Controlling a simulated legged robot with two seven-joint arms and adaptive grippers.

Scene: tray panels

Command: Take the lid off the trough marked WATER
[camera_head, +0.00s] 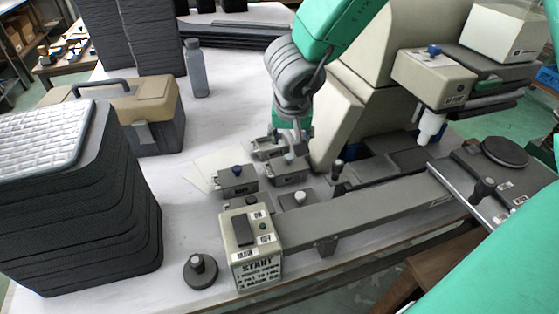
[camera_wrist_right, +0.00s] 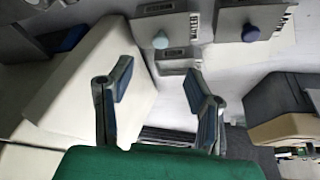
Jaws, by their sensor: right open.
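My right gripper (camera_head: 290,142) is open and empty just above the small grey troughs; in the right wrist view its two fingers (camera_wrist_right: 158,78) stand apart, with the troughs beyond them. One lidded trough (camera_head: 238,188) has a dark blue knob, which shows as purple-blue in the right wrist view (camera_wrist_right: 250,33). Another trough (camera_head: 289,177) has a pale green knob (camera_wrist_right: 160,39). A third grey trough (camera_head: 266,148) is partly hidden behind my gripper. The trough labels are too small to read, so I cannot tell which is marked WATER. My left gripper is not in view.
A beige START box (camera_head: 257,257) and a long grey beam (camera_head: 360,212) stand in front. A large beige machine (camera_head: 390,60) rises to the right. Stacked black trays (camera_head: 120,200) and a tan case (camera_head: 150,108) stand left. The white tabletop between is mostly clear.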

